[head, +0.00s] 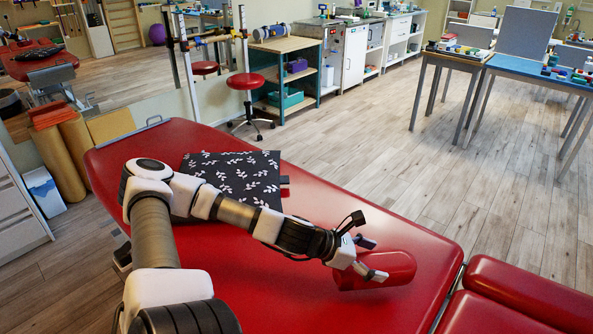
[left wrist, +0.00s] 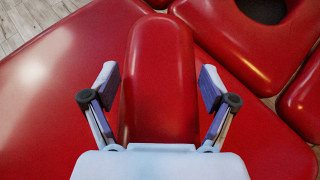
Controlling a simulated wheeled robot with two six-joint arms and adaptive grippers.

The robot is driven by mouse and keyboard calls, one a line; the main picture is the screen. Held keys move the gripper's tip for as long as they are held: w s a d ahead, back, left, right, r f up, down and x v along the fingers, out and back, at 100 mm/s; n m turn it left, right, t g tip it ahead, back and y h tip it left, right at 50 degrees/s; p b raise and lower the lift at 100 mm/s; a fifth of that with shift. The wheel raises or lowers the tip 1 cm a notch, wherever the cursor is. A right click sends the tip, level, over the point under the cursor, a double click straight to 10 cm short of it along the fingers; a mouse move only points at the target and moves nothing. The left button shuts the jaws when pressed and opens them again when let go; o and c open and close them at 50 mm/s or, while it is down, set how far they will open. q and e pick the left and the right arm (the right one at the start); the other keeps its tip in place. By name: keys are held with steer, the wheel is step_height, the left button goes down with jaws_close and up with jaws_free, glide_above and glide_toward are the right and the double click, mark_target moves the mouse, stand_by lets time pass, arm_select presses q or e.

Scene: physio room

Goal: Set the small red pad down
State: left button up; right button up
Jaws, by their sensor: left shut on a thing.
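The small red pad (head: 396,268) is a rounded, half-cylinder-like block over the right part of the red treatment couch (head: 330,208). My left gripper (head: 372,259) reaches it from the left and is shut on it, with one finger on each side. In the left wrist view the pad (left wrist: 158,75) lies lengthwise between the two fingers of my left gripper (left wrist: 159,86). I cannot tell whether its underside touches the couch; red on red hides the edge. My right gripper is not in view.
A dark cushion with a white leaf pattern (head: 235,176) lies on the couch behind my left arm. A gap separates the couch from another red section (head: 530,295) at the right. The couch top around the pad is bare. A red stool (head: 246,82) stands beyond.

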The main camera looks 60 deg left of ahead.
arm_select(q)
steer(key=shift+w+a, duration=0.1)
steer(key=shift+w, duration=0.05)
steer(key=w+a+b, duration=0.2)
steer(key=w+a, duration=0.1)
steer(key=a, duration=0.1)
steer(key=w+a+f+b, duration=0.1)
steer(key=w+a+b, duration=0.1)
steer(key=a, duration=0.2)
steer(key=w+a+f+b, duration=0.1)
steer(key=w+a+b, duration=0.1)
steer(key=a, duration=0.3)
steer(key=shift+w, duration=0.8)
step_height(320, 180, down, 3)
steer(key=b, duration=0.4)
steer(key=shift+f, duration=0.2)
steer(key=shift+r, duration=0.2)
steer(key=shift+f, duration=0.25)
steer(key=o, duration=1.1)
steer(key=shift+r, duration=0.1)
